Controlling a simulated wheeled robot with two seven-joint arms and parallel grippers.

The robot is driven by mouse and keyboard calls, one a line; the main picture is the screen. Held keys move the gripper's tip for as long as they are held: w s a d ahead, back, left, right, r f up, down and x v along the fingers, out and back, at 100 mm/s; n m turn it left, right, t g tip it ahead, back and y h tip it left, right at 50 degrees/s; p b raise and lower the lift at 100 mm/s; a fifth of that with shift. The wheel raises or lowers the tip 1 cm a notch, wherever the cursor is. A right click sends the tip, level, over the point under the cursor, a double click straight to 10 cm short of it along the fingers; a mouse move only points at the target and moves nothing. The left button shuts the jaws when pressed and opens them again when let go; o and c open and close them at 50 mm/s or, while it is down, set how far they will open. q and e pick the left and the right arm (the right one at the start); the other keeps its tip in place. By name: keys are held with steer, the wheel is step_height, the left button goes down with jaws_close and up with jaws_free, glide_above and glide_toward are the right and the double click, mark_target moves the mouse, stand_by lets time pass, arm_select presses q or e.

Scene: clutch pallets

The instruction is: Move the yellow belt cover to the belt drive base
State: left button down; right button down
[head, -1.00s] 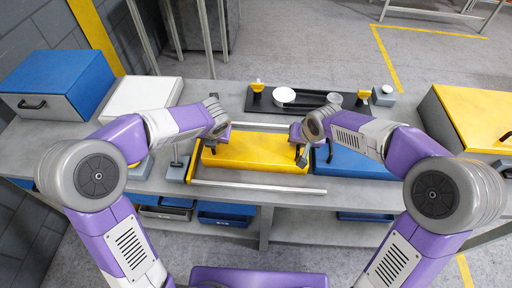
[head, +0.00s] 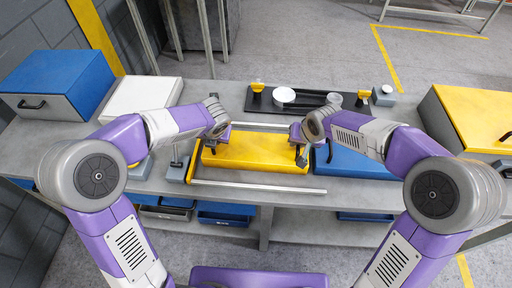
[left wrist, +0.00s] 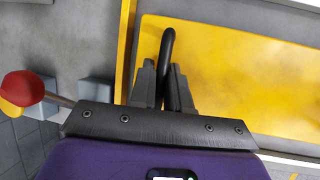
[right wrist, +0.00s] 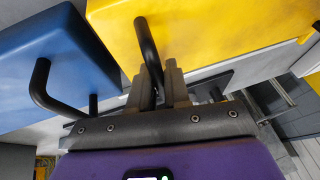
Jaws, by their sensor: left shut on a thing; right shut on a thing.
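The yellow belt cover (head: 256,151) lies flat between metal rails on the workbench in the head view. It has a black handle at each end. My left gripper (left wrist: 167,75) is shut on the handle at the cover's left end. My right gripper (right wrist: 163,75) is shut on the handle at its right end, which also shows in the head view (head: 301,156). The belt drive base (head: 312,103) is a black plate behind the cover, with a white pulley (head: 284,95), a clear pulley, a belt and yellow blocks at its ends.
A blue cover (head: 352,161) with black handles lies just right of the yellow one. A blue box (head: 70,80) and a white panel (head: 141,97) stand at left. A yellow-topped box (head: 478,118) stands at right. A metal rail (head: 262,188) runs along the front.

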arm_select(q)
steer(key=shift+r, duration=0.1)
arm_select(e)
steer(key=shift+r, duration=0.1)
